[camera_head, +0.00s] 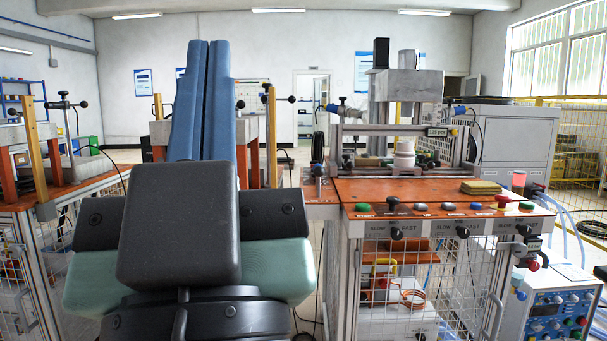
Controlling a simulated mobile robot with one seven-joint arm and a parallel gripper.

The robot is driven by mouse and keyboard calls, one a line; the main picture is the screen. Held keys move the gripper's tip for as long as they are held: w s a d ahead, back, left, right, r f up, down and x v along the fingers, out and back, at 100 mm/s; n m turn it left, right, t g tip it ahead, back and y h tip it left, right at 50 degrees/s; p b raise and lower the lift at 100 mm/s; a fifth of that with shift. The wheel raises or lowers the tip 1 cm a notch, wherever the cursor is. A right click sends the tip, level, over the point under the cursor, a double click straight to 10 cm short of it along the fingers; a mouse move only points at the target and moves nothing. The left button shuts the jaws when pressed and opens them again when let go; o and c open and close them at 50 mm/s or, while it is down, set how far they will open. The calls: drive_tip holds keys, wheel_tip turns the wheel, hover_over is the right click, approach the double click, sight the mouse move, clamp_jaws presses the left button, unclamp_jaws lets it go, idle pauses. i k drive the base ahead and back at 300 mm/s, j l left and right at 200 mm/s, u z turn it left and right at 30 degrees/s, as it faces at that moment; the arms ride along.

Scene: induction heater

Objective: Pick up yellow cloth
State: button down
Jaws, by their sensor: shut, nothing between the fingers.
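The yellow cloth (481,187) is a small, flat, folded stack. It lies on the orange top of the workbench (400,187), toward the right and behind the row of buttons. My gripper (209,44) is at left of centre, its two long blue fingers pointing up and side by side. The fingers are shut with nothing between them. The gripper is well to the left of the cloth and apart from it. The lower ends of the fingers are hidden behind a dark block of my own arm.
Buttons and knobs (448,207) line the bench's front edge. A white cylindrical part (404,155) stands in the machine frame left of the cloth. A red-pink cylinder (518,182) stands to its right. A control box (555,312) is at lower right. The orange top left of the cloth is clear.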

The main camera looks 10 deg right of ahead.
sight(470, 188)
drive_tip(key=l+u, duration=0.3)
drive_tip(key=l, duration=1)
drive_tip(key=l+u, duration=0.3)
drive_tip(key=l, duration=0.95)
drive_tip(key=i+l, duration=0.1)
drive_tip(key=l, duration=0.4)
drive_tip(key=i+l, duration=0.1)
drive_tip(key=l, duration=0.95)
drive_tip(key=i+l, duration=0.15)
drive_tip(key=l, duration=0.4)
